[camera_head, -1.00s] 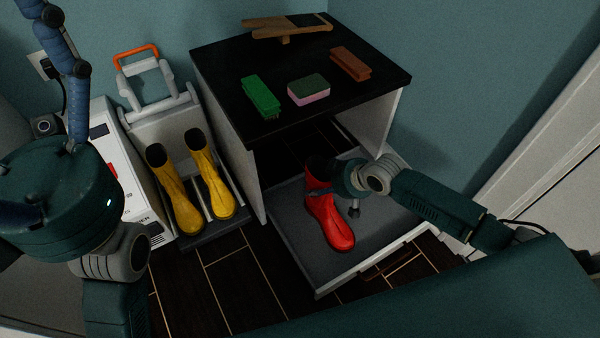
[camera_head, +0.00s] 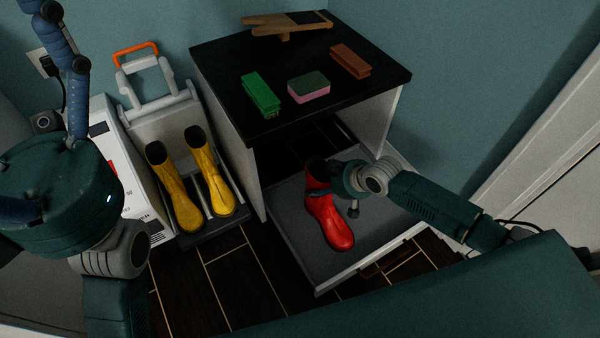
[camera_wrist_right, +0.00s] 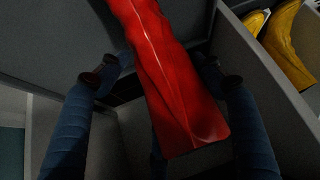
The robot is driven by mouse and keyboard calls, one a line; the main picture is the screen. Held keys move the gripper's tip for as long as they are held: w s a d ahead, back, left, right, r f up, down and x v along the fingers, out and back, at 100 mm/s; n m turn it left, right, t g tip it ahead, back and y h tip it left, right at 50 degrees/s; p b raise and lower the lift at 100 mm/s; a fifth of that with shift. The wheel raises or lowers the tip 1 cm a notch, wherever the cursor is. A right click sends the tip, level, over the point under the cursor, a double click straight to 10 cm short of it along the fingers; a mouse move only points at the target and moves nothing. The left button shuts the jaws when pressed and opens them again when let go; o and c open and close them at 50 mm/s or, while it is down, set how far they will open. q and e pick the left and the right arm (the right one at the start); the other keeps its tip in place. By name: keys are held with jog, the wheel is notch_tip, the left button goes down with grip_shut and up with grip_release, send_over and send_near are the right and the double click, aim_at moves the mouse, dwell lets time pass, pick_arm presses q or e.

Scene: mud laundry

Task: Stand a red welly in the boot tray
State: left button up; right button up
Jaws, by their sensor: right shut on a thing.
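A red welly (camera_head: 328,218) is upright in the grey pull-out tray (camera_head: 290,232) under the black-topped bench, toe towards the front. I cannot tell whether its sole touches the floor of that tray. My right gripper (camera_head: 320,188) is shut on its shaft from the right. In the right wrist view the red welly (camera_wrist_right: 172,85) runs between the two blue fingers of my right gripper (camera_wrist_right: 165,80). My left gripper (camera_head: 72,85) is at the far left, partly cut off, away from the boots; its fingertips are not clear.
Two yellow wellies (camera_head: 210,178) stand on a dark base (camera_head: 208,233) beside a white frame with an orange handle (camera_head: 136,50). The bench top (camera_head: 225,62) holds a green brush (camera_head: 261,95), a sponge (camera_head: 309,88), a brown brush (camera_head: 351,62) and a wooden boot jack (camera_head: 285,24).

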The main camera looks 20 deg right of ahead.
dwell(0.3)
jog(key=o, duration=2.3)
jog(key=shift+f, duration=0.1)
